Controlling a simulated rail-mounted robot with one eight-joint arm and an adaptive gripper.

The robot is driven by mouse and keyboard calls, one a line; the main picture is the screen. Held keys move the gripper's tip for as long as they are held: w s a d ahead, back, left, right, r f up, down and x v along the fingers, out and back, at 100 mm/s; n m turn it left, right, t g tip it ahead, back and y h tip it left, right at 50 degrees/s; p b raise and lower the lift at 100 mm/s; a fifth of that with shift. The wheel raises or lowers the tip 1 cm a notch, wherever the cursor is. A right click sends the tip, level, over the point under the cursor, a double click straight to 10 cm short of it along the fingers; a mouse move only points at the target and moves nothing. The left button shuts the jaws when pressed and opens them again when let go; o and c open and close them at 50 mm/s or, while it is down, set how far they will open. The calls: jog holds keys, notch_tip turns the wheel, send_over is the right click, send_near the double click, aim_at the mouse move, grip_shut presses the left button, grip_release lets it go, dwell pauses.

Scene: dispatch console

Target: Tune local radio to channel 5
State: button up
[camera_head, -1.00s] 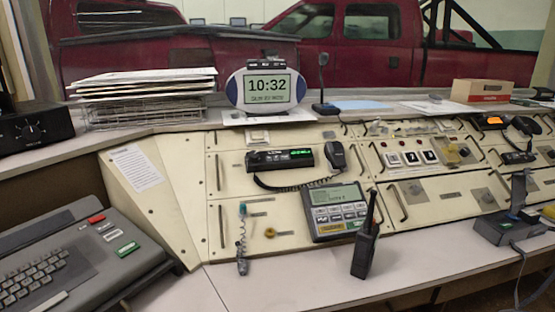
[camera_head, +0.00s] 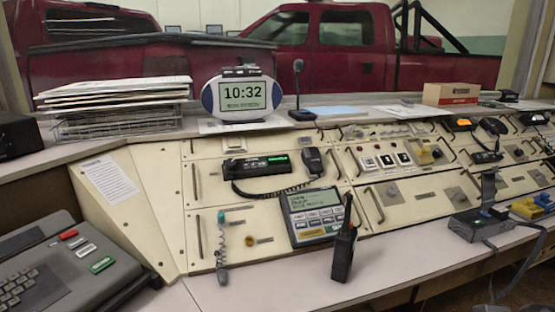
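A black mounted radio (camera_head: 240,168) with a green lit display sits on the upper left console panel. Its hand microphone (camera_head: 314,160) hangs at its right on a coiled cord. Another radio with an orange display (camera_head: 461,122) is at the back right, with a dark microphone (camera_head: 492,126) beside it. A grey keypad unit (camera_head: 315,213) with a lit screen is set in the lower panel. A black handheld radio (camera_head: 343,255) stands upright in front of it. The display text is too small to read, and I cannot tell which is the local radio. My gripper is not in view.
A keyboard unit (camera_head: 45,270) fills the lower left. A clock (camera_head: 241,95), paper trays (camera_head: 118,122) and a desk microphone (camera_head: 299,90) stand on the back ledge. A dark device with a cable (camera_head: 470,226) is at the right. The front desktop (camera_head: 255,290) is mostly clear.

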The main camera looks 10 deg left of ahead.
grip_shut()
dwell(1.4)
